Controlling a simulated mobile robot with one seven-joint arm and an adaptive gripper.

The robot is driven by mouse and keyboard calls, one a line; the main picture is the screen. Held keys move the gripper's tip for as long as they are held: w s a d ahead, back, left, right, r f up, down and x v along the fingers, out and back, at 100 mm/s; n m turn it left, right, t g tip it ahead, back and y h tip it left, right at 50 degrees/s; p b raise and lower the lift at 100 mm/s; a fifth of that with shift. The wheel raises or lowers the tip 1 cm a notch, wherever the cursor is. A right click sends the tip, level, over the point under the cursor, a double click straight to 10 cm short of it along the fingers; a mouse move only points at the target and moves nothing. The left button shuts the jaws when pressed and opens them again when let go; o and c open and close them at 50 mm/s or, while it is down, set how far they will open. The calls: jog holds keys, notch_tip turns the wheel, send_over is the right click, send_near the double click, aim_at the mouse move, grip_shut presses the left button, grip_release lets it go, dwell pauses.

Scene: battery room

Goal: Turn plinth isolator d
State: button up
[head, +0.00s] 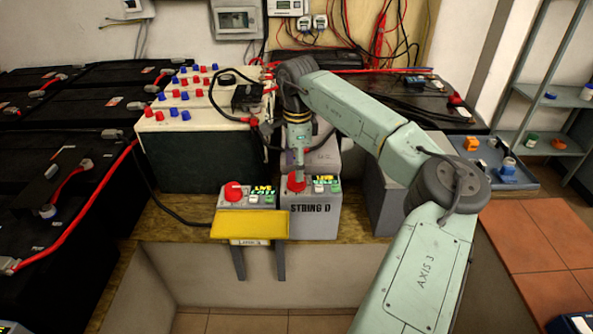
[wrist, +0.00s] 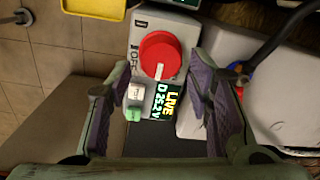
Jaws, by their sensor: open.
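The plinth marked STRING D (head: 312,222) is a grey box on the wooden bench, with a round red isolator knob (head: 297,183) on top. In the wrist view the red knob (wrist: 160,52) has a white mark pointing toward the display (wrist: 167,99), which reads LIVE, D, 25.2V. The word OFF shows left of the knob. My gripper (head: 298,172) points down above the knob and partly hides it in the head view. In the wrist view my gripper (wrist: 161,68) is open, purple-padded fingers on either side of the knob. I cannot tell whether they touch it.
A similar plinth (head: 249,199) with its own red knob (head: 233,190) stands close on the left, a yellow plate (head: 250,225) in front. A white-topped battery (head: 200,140) with red and blue caps stands behind. A blue tray (head: 505,174) holds small parts at right.

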jog(key=shift+f, duration=1.45)
jog(key=shift+c, duration=0.2)
jog(key=c, duration=0.8)
